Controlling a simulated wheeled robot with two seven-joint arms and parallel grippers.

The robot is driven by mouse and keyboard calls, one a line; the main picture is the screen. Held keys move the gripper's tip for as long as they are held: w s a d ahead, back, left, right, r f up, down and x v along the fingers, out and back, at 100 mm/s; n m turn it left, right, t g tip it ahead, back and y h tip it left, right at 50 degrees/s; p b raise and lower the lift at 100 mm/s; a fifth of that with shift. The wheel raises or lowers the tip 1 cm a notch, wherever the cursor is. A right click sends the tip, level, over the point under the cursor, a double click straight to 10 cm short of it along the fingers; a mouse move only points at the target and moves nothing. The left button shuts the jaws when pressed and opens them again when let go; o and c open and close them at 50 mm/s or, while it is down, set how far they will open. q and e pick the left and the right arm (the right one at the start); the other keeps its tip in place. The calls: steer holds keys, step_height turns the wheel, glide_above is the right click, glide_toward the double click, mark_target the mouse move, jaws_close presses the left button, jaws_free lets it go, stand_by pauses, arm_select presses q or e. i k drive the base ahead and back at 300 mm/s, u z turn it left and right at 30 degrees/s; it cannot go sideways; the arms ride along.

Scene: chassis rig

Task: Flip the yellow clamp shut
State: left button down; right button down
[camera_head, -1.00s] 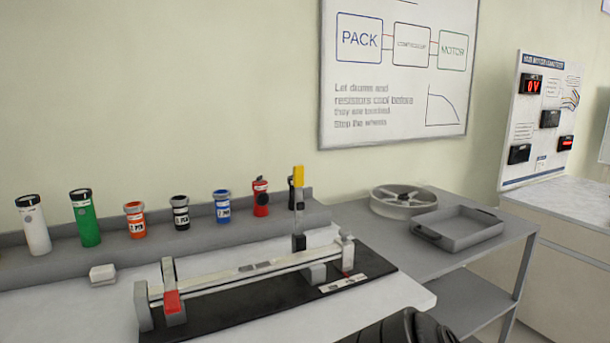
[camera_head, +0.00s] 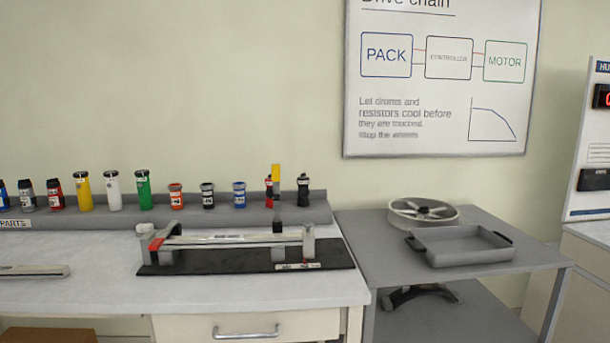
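The yellow clamp (camera_head: 276,173) is a dark upright lever with a yellow tip. It stands raised near the right end of a long metal bar (camera_head: 235,240) on a black base plate (camera_head: 215,260). A red-marked clamp (camera_head: 157,243) sits at the left end of the bar. The foot of the yellow clamp meets a grey block (camera_head: 279,250) beside the bar. Neither of my grippers shows in this view.
Bottles and cans stand on a grey ledge (camera_head: 235,211) behind the rig. A grey tray (camera_head: 463,257) and a spoked wheel (camera_head: 424,210) rest on a side table at right. A metal bar (camera_head: 35,271) lies at far left. The front strip of white bench (camera_head: 240,292) is clear.

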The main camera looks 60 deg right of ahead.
mark_target(276, 177)
steer(key=z, duration=0.9)
